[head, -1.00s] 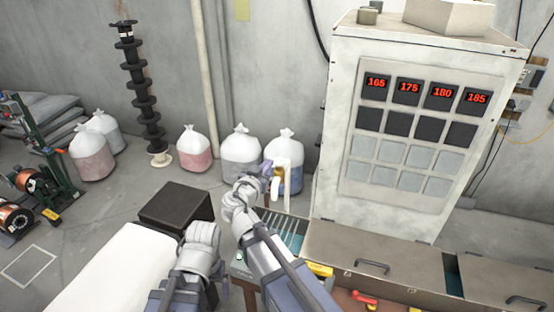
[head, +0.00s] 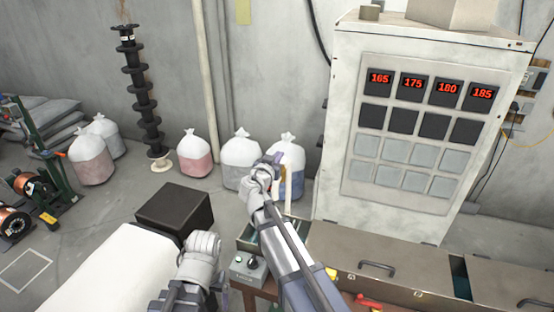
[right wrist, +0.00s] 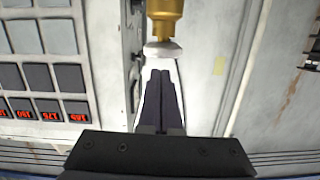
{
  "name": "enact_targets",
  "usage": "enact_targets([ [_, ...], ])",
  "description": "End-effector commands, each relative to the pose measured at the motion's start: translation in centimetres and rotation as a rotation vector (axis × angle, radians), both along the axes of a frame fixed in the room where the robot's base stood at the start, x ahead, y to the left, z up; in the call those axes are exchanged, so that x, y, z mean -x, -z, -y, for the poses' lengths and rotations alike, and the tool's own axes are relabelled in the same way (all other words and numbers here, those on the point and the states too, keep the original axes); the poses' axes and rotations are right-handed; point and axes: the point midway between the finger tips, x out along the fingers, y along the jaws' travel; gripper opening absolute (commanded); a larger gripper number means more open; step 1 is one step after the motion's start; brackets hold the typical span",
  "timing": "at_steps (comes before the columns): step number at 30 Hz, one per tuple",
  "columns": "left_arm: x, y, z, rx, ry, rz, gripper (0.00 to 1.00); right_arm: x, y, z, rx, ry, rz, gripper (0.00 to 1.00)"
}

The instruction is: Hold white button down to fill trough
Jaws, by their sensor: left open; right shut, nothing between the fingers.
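In the right wrist view, which looks upside down, my right gripper (right wrist: 160,76) is shut and empty. Its dark fingertips point at a white round part (right wrist: 162,50) beside a brass-coloured fitting (right wrist: 165,14). Whether that part is the white button, and whether the fingers touch it, I cannot tell. In the head view the right gripper (head: 273,160) is over the narrow trough (head: 246,234), beside a white upright pipe (head: 288,200); my arm hides much of the trough. My left gripper (head: 221,277) is low at the front, open and mostly hidden by its arm.
A grey control box (head: 247,268) with a green button and black knob stands at the bench edge. A tall white cabinet (head: 328,150) with red number displays is on the right. Lidded brown bins (head: 340,255) line the bench. A black block (head: 175,208) is left.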

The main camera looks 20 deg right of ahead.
Motion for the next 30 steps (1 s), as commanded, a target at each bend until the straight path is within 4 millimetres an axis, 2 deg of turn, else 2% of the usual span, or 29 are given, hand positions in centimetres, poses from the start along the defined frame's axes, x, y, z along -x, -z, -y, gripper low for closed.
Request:
enact_targets([
  [3,0.0,0.7,0.0,0.0,-0.001,0.0,0.9,-0.1,0.7,0.0,0.0,0.0,0.0,0.0],
  [17,0.0,0.8,0.0,0.0,-0.001,0.0,0.9,-0.1,0.8,0.0,0.0,0.001,0.0,0.0],
  [25,0.0,2.8,0.0,0.0,-0.003,0.001,0.9,-0.1,2.8,0.0,0.0,0.001,0.0,0.0],
  [30,0.0,2.6,0.0,0.0,-0.003,0.001,0.9,0.0,2.6,0.0,-0.001,0.001,0.0,0.0],
])
